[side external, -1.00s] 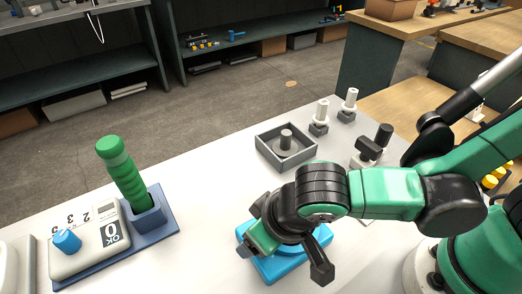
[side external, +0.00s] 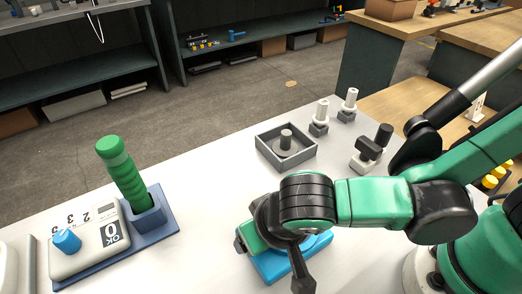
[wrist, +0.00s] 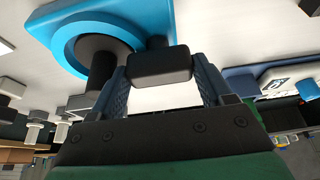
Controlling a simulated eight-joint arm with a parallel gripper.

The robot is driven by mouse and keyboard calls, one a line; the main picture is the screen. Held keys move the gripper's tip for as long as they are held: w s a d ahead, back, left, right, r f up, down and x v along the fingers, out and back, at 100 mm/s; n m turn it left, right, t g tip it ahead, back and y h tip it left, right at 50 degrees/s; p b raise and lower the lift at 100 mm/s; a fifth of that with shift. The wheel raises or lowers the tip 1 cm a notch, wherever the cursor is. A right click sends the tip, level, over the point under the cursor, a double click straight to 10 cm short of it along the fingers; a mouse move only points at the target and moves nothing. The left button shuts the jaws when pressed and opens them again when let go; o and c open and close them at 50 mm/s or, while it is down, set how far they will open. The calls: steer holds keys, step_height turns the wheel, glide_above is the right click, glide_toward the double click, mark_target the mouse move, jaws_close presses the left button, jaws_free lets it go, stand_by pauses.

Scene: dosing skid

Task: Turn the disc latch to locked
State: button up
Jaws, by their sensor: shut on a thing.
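The disc latch has a bright blue base (side external: 272,268), partly hidden under my wrist in the side view. In the wrist view its blue disc (wrist: 72,38) shows at the upper left with a dark round hub (wrist: 98,60). A black block-like grip (wrist: 160,65) sits between the fingers of my gripper (wrist: 162,85), which is shut on it. I take it to be the latch's handle; how it joins the disc is hidden. In the side view my fingertips are hidden behind the wrist. No lock marking is readable.
A grey tray (side external: 262,150) with a peg stands behind the latch. Several knobbed fittings (side external: 319,122) stand at the right back. The white bench between is clear.

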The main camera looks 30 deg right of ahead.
steer(key=o, duration=1.2)
